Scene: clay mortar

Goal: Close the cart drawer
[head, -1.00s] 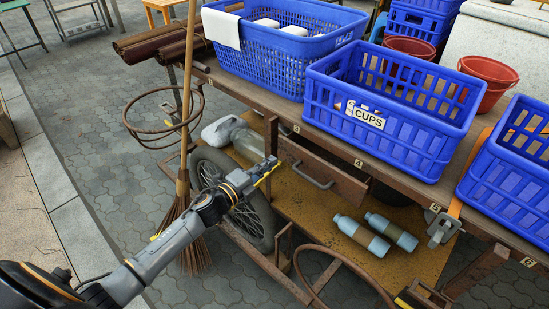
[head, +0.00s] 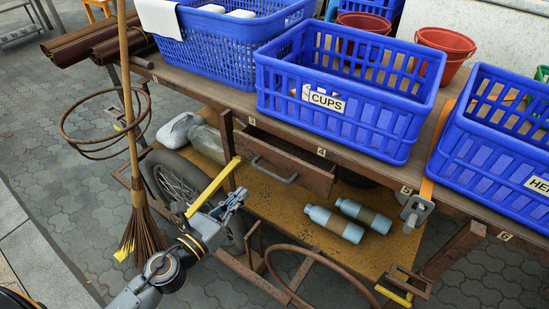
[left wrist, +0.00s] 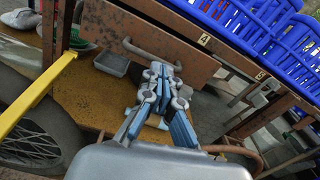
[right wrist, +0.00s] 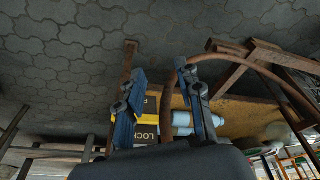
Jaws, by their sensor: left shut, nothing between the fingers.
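The cart drawer (head: 312,178) is a brown wooden drawer under the cart's tabletop. Its front stands out from the cart, with a dark gap behind its top edge, so it is partly open. A grey bar handle (head: 275,170) is on its front. My left gripper (head: 238,194) is shut and empty, in front of the drawer, low and left of the handle. In the left wrist view its fingertips (left wrist: 161,70) appear just below the handle (left wrist: 150,50); contact cannot be told. My right gripper (right wrist: 163,78) is open, with nothing between its fingers; it is outside the head view.
A yellow bar (head: 214,185) slants close beside my left gripper. A cart wheel (head: 178,188) and broom (head: 138,220) stand left. Two bottles (head: 335,224) lie on the lower shelf (head: 285,205). Blue crates (head: 350,125) fill the tabletop. Rusty hoops and frame bars stick out in front.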

